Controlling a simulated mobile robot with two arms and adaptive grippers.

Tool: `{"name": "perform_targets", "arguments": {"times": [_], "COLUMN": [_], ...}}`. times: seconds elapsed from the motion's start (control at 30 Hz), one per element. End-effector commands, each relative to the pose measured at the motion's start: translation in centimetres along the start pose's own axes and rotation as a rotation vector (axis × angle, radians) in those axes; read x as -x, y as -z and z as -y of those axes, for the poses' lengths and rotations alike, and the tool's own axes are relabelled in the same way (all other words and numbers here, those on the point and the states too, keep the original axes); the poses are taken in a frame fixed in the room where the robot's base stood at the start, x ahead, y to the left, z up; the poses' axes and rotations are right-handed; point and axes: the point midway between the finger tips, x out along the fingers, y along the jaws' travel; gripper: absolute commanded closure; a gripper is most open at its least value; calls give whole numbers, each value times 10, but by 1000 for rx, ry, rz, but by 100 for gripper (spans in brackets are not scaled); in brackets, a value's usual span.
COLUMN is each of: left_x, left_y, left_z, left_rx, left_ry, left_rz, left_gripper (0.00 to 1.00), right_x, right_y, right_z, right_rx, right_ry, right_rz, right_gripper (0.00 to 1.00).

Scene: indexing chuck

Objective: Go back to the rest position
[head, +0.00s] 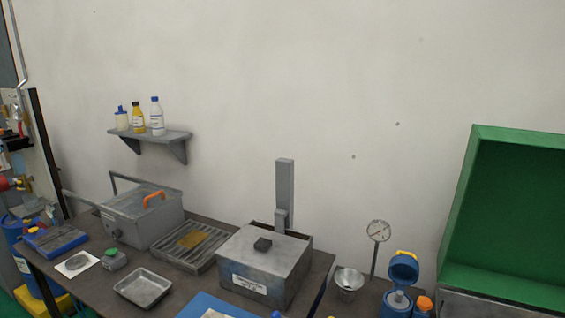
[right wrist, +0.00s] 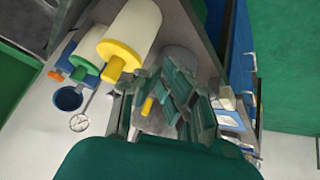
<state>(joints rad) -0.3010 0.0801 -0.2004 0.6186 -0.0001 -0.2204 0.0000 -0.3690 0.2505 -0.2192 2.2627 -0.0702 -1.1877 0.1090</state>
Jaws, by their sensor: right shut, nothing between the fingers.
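My right gripper (right wrist: 178,88) shows in the right wrist view, with its dark green fingers closed together and nothing held between them. It appears apart from the bottles and bench below it, though the exact distance is hard to judge. Neither of my grippers shows in the head view, and my left gripper is in no view.
A green cabinet (head: 510,220) stands at right. The wall above is clear beside a bottle shelf (head: 155,135).

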Motion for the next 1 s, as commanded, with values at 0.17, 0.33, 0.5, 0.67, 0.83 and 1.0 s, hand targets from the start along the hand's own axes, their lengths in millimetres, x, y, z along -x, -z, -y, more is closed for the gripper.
{"name": "perform_targets", "arguments": {"times": [0.17, 0.33, 0.5, 0.67, 0.83, 1.0], "left_x": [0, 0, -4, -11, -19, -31], "left_y": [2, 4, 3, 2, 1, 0], "left_z": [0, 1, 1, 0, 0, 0], "left_rx": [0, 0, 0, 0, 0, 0], "left_ry": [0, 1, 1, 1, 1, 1], "left_rz": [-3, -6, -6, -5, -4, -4], "left_gripper": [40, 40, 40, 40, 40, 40], "right_x": [33, 62, 66, 29, -14, -67], "right_y": [-47, -80, -107, -125, -153, -196], "right_z": [10, 18, 24, 30, 38, 49], "right_rx": [-43, -67, -77, -74, -72, -68], "right_ry": [37, 70, 92, 94, 98, 104], "right_rz": [168, 295, 380, 391, 409, 433], "right_gripper": [100, 100, 100, 100, 100, 100]}}
